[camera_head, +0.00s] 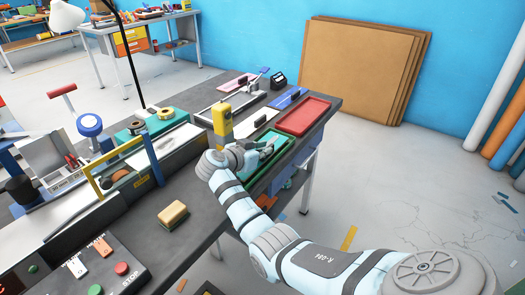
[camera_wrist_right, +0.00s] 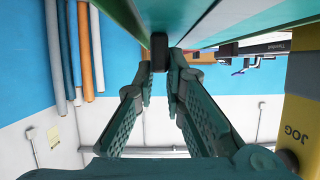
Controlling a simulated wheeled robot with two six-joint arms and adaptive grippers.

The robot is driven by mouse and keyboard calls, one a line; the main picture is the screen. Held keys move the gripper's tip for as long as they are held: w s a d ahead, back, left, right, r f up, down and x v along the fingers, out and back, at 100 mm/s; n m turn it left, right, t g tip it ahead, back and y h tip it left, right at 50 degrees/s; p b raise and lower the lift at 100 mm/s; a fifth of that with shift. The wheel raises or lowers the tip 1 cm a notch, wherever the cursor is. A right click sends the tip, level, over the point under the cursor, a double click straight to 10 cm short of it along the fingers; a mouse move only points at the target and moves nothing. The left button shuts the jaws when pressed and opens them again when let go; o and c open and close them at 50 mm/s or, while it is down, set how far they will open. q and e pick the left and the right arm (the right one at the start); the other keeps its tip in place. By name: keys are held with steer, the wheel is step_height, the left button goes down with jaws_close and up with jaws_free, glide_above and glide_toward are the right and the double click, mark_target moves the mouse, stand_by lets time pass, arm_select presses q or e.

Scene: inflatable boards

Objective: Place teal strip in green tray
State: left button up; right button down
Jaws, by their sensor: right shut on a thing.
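The green tray (camera_head: 256,180) lies near the right edge of the dark workbench, below the red tray. My right gripper (camera_head: 258,148) is over the tray's far part, close to it. In the right wrist view, my right gripper's fingers (camera_wrist_right: 160,62) are closed on a narrow piece whose dark end (camera_wrist_right: 158,47) shows between the tips. Green and teal surfaces fill the top of that view close to the tips; I cannot tell whether the piece touches the tray. My left gripper is not in view.
A yellow block (camera_head: 222,119) stands beside my right gripper; a yellow body marked JOG (camera_wrist_right: 301,125) is close in the wrist view. The red tray (camera_head: 303,116) lies beyond. A sponge (camera_head: 173,214) and a button panel (camera_head: 97,265) are at the near side.

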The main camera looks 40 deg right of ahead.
steer(key=shift+f+b, duration=0.5)
steer(key=shift+f, duration=0.05)
steer(key=shift+r, duration=0.1)
steer(key=c, duration=1.7)
jaws_free()
steer(key=shift+o, duration=0.2)
steer(key=shift+r+p, duration=0.3)
steer(key=shift+p, duration=0.2)
steer(key=shift+a+r+p, duration=0.35)
steer(key=shift+r+p, duration=0.1)
steer(key=shift+r, duration=0.05)
steer(key=v, duration=1.1)
steer(key=shift+p, duration=0.4)
steer(key=shift+a+f, duration=0.1)
steer(key=shift+a, duration=0.05)
